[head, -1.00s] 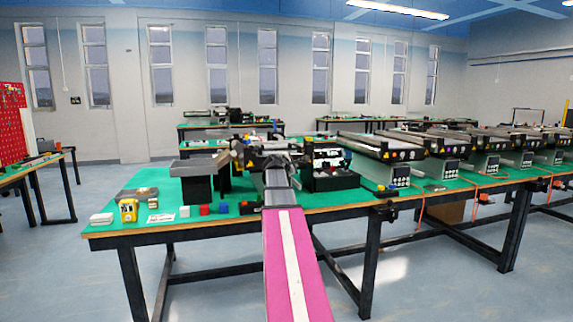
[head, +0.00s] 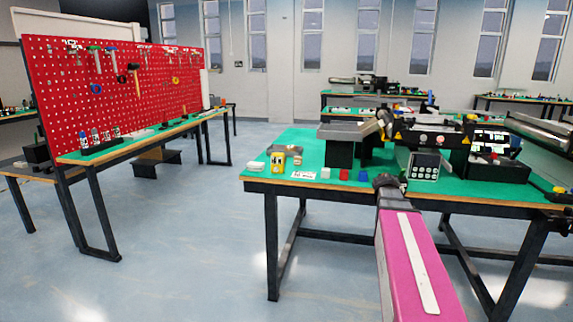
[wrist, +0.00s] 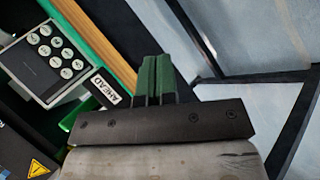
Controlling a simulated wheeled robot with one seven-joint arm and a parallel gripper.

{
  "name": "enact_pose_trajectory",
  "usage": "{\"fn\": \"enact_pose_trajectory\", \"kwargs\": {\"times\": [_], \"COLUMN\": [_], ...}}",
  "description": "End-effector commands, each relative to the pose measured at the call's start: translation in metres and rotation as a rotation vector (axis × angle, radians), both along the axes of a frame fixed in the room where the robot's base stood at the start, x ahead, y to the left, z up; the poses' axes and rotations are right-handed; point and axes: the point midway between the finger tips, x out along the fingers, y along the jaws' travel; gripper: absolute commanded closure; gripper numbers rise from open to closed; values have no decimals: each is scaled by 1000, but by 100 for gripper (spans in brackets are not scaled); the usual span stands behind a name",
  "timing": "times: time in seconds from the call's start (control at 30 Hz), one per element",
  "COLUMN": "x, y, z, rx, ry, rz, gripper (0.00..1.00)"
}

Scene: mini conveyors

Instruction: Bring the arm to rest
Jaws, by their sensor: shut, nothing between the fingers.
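My arm, magenta with a white stripe, reaches up from the bottom right of the head view. Its dark end, with my gripper (head: 386,182), shows at the front edge of the green-topped table (head: 300,152). In the wrist view my gripper (wrist: 155,62) has two green fingers side by side, closed together with nothing between them. The fingertips appear by the table's wooden edge (wrist: 107,42), with floor beyond. A keypad box (wrist: 48,57) is left of the fingers, and shows in the head view (head: 425,166) just right of the arm's end.
A red pegboard (head: 120,90) with tools stands at left. Open floor (head: 190,230) lies between the tables.

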Motion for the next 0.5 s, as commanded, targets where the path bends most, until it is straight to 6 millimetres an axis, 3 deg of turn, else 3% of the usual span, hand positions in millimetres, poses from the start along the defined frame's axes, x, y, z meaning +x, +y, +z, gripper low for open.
{"fn": "enact_pose_trajectory", "kwargs": {"times": [0.03, 0.2, 0.5], "x": [-11, -42, -116], "y": [19, 76, 176], "z": [-19, -74, -157], "rx": [58, 251, 552], "ry": [7, 35, 147], "rz": [-21, -119, -340], "gripper": [100, 100, 100]}}
